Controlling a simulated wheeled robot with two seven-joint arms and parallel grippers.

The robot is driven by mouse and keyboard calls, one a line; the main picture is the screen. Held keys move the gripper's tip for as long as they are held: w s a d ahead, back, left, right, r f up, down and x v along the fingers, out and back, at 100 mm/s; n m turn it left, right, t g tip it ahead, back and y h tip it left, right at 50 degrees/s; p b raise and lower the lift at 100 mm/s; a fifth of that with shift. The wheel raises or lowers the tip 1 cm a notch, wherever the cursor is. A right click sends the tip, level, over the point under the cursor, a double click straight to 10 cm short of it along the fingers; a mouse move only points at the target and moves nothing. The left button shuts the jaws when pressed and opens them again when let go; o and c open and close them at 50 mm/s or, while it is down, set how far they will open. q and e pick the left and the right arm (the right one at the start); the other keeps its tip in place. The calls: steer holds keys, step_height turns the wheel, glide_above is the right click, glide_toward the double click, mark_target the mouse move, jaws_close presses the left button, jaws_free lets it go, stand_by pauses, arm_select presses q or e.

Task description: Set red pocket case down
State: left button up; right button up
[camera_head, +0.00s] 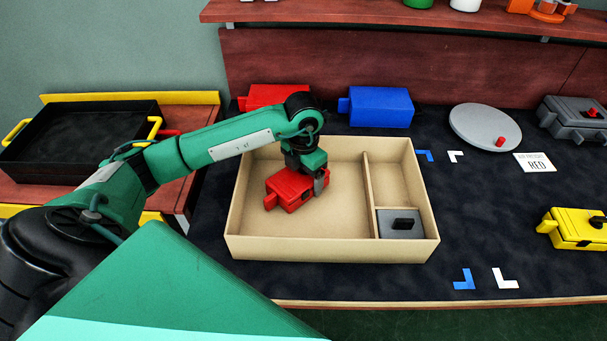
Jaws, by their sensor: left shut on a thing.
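The red pocket case (289,191) is a small red box with a tab on its left side. It is inside the large left compartment of a tan divided tray (330,250), near that compartment's middle. My left gripper (307,182) comes down from above and is shut on the red case. Whether the case touches the tray floor is hard to tell. The gripper covers part of the case's top and right side. My right gripper does not show.
Behind stand a red box (262,95), a blue box (381,107), a grey disc (485,127) and a dark grey case (574,117). A yellow case (574,229) is at right. A black bin (75,145) is at left.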

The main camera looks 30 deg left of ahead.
arm_select(q)
steer(key=o, duration=0.8)
steer(key=shift+o, duration=1)
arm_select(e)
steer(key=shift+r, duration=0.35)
arm_select(q)
steer(key=shift+r, duration=0.1)
steer(key=shift+r, duration=0.35)
step_height(320, 180, up, 11)
steer(key=shift+f, duration=0.15)
steer(key=shift+r, duration=0.3)
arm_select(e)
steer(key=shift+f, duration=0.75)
arm_select(q)
steer(key=shift+p, duration=0.3)
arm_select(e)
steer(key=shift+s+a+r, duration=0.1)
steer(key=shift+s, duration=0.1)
